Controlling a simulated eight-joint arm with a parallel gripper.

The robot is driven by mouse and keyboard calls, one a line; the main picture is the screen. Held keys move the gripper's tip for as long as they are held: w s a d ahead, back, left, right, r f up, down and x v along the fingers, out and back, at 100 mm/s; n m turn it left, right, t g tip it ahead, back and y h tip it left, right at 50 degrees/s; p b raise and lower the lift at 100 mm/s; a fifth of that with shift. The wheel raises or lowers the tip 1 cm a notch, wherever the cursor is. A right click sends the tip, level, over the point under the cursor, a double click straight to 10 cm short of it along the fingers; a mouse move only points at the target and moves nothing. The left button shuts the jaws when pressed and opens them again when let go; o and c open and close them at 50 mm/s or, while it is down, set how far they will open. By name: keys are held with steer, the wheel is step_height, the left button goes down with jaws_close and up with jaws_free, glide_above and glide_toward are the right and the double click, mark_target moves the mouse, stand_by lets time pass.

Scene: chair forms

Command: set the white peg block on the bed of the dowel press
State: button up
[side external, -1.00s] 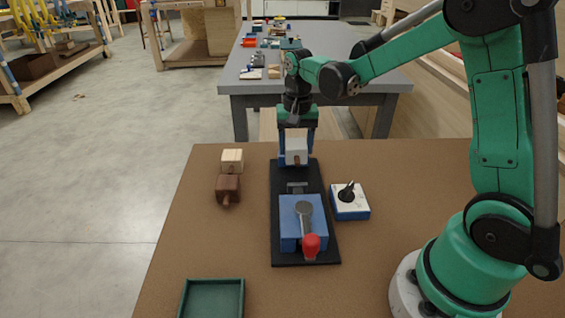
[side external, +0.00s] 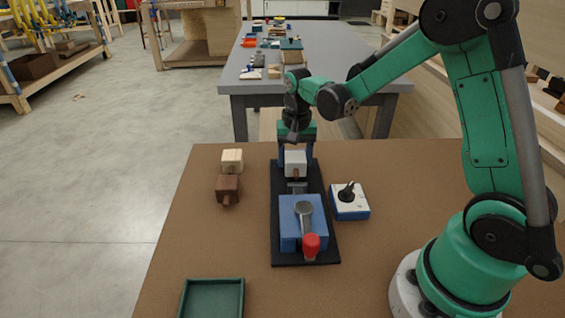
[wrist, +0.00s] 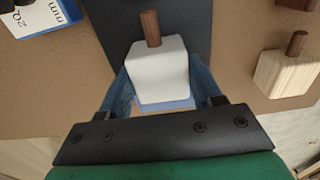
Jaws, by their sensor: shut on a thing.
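The white peg block (side external: 295,163) is between the blue fingers of my gripper (side external: 296,158), over the far end of the dowel press's black base (side external: 283,225). In the wrist view, my gripper (wrist: 158,88) is shut on the sides of the white block (wrist: 158,72), and its brown peg (wrist: 151,28) points away from my palm. The press has a blue body (side external: 289,222) and a grey lever with a red knob (side external: 311,241) at the near end. The block hides the bed below it; I cannot tell whether they touch.
A pale wood peg block (side external: 232,157) and a dark brown one (side external: 227,185) stand left of the press. A blue and white box with a black knob (side external: 350,203) stands close on its right. An empty green tray (side external: 212,298) lies at the front left.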

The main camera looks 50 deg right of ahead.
steer(key=shift+f, duration=0.5)
stand_by(0.4)
steer(key=o, duration=1.3)
steer(key=shift+o, duration=0.6)
steer(key=shift+r, duration=0.1)
steer(key=shift+r, duration=2.85)
steer(key=s+a+r+n+t, duration=0.5)
steer(key=s+a+n+t, duration=0.2)
steer(key=s+n, duration=0.1)
steer(key=shift+s+a+r+n, duration=0.3)
steer(key=shift+s+n, duration=0.1)
steer(key=shift+n, duration=0.1)
